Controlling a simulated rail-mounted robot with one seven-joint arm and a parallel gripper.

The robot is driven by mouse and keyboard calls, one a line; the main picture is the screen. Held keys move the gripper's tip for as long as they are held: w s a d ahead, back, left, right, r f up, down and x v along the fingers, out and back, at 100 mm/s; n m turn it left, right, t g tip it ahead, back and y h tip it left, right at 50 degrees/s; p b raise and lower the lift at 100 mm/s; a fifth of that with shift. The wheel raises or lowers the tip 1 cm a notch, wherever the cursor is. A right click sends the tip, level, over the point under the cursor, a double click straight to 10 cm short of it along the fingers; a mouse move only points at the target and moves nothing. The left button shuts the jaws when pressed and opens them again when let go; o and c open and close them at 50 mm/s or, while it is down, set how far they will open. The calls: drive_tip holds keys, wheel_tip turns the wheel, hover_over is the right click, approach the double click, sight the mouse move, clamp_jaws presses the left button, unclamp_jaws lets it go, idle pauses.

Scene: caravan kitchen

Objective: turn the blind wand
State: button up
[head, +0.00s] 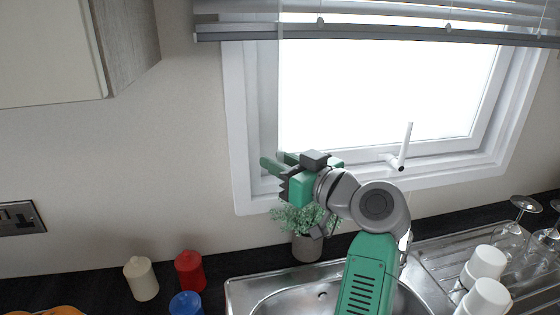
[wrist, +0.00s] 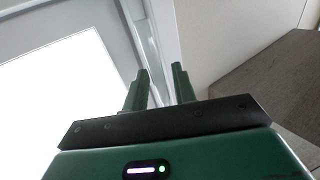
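The blind wand (head: 279,95) is a thin, pale, see-through rod. In the head view it hangs upright from the left end of the raised blind (head: 380,32), in front of the window's left frame. Its lower end meets my gripper (head: 275,161), which points left at the window's lower left. In the wrist view the two green fingers of my gripper (wrist: 161,70) stand apart. A pale strip (wrist: 163,35), which looks like the wand, runs down into the gap between them. I cannot tell whether either finger touches it.
A potted plant (head: 306,245) stands below my gripper, behind the sink (head: 240,290). A wall cabinet (head: 50,50) hangs at upper left. The white window handle (head: 404,148) is to the right. Canisters (head: 190,270) and white cups (head: 487,263) stand on either side.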

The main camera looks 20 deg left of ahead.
clamp_jaws()
drive_tip(key=shift+t+h, duration=0.3)
drive_tip(key=shift+t, duration=0.1)
drive_tip(key=m+t+h, duration=0.1)
drive_tip(key=t, duration=0.1)
drive_tip(key=m+t+h+p, duration=0.1)
drive_tip(key=m, duration=0.1)
drive_tip(key=shift+r+t+h, duration=0.2)
drive_tip(key=shift+t+h, duration=0.1)
drive_tip(key=shift+t, duration=0.1)
drive_tip(key=m+t+h+p, duration=0.4)
drive_tip(key=h+p, duration=0.1)
drive_tip(key=shift+a+r+m+h, duration=0.15)
drive_tip(key=shift+m+h, duration=0.15)
drive_tip(key=shift+m, duration=0.1)
drive_tip(key=shift+f+m+t+h+p, duration=0.15)
drive_tip(key=shift+m+t+h+p, duration=0.3)
drive_tip(key=shift+m+h, duration=0.7)
drive_tip(key=shift+f+m+t+h+p, duration=0.15)
drive_tip(key=shift+m+t+h+p, duration=0.35)
drive_tip(key=shift+h, duration=1.05)
drive_tip(key=shift+m+h, duration=0.3)
drive_tip(key=shift+m, duration=0.05)
unclamp_jaws()
